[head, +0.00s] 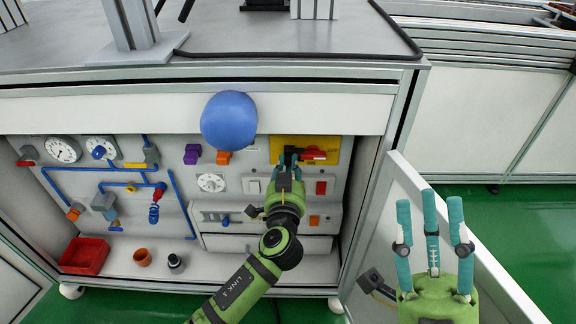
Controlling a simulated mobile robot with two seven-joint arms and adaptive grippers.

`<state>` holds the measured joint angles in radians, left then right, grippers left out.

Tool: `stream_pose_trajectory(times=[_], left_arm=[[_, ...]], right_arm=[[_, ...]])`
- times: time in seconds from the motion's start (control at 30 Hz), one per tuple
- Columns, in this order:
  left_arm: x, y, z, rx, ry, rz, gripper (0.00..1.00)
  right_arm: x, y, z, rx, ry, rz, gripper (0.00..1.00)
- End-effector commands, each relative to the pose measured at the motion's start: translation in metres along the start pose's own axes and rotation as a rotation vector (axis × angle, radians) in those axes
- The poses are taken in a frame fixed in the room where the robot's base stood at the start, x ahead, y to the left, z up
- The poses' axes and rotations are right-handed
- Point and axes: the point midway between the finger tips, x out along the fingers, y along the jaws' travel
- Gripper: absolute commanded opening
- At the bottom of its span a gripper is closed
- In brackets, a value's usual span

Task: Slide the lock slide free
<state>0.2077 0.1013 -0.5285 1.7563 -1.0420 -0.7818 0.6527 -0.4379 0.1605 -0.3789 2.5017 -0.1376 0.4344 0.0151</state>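A yellow plate (326,144) with a red handle (313,154) is on the panel inside the open cabinet. My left gripper (288,163) is in front of the plate's lower left part, just left of the red handle. Its fingers hide what lies behind them, and I cannot tell whether they touch or hold anything. A small horizontal rail (212,216) with a blue knob (226,221) is lower on the panel, left of my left gripper. I cannot tell for certain which part is the lock slide. My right gripper (431,215) is open and empty, its fingers pointing up, in front of the cabinet door.
A large blue ball-like object (229,121) is in front of the upper panel. Gauges (64,150), blue pipes (172,178) and switches are on the left panel. The white door (487,272) hangs open at right.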

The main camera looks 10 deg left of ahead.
Motion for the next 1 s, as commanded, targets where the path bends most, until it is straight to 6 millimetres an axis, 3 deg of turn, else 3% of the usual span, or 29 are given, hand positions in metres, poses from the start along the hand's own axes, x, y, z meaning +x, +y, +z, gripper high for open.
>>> stream_pose_trajectory(times=[0.2, 0.47, 0.7, 0.73, 0.77, 0.8, 1.0], left_arm=[[0.0, -0.003, 0.002, 0.001, -0.001, -0.001, 0.0], [-0.002, -0.031, 0.016, 0.001, -0.002, -0.001, 0.0], [-0.001, -0.033, 0.017, 0.002, -0.004, -0.005, 0.0], [-0.001, -0.033, 0.017, 0.003, -0.005, -0.006, 0.28], [-0.001, -0.033, 0.017, 0.003, -0.005, -0.006, 0.4], [-0.001, -0.033, 0.018, 0.003, -0.005, -0.006, 0.45], [-0.001, -0.031, 0.017, 0.002, -0.003, -0.003, 0.45]], right_arm=[[0.001, 0.0, 0.0, -0.001, 0.0, 0.0, 0.4], [0.004, -0.001, 0.001, -0.005, -0.027, -0.004, 0.4], [0.001, -0.002, 0.004, 0.0, -0.044, -0.004, 0.4], [0.001, -0.002, 0.004, 0.0, -0.045, -0.004, 0.4], [0.001, -0.003, 0.004, 0.001, -0.046, -0.004, 0.4], [0.001, -0.003, 0.004, 0.001, -0.046, -0.004, 0.4], [0.001, -0.003, 0.004, 0.003, -0.044, -0.004, 0.4]])
